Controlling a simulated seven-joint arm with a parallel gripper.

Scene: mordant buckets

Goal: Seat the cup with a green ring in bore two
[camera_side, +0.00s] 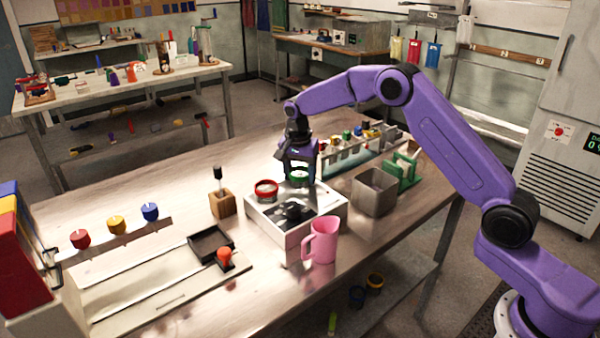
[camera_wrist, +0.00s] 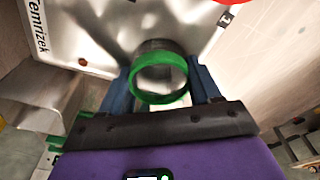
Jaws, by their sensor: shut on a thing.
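The cup with a green ring (camera_wrist: 160,92) is between the two blue fingers of my gripper (camera_wrist: 160,85) in the wrist view, and the gripper is shut on it. In the side view the green ring (camera_side: 299,179) shows small below my gripper (camera_side: 298,172), at the back of a silver box (camera_side: 322,214). I cannot tell whether the cup hangs above the box top or sits in a bore. A red-ringed cup (camera_side: 266,189) sits on the box's back left. A dark round part (camera_side: 293,212) is at its front.
A pink mug (camera_side: 321,243) stands in front of the box. A square metal bin (camera_side: 374,192) and a green stand (camera_side: 404,172) are at its right. A wooden block with a tool (camera_side: 222,203) and a black tray (camera_side: 211,244) are at its left. A rack of coloured jars is behind.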

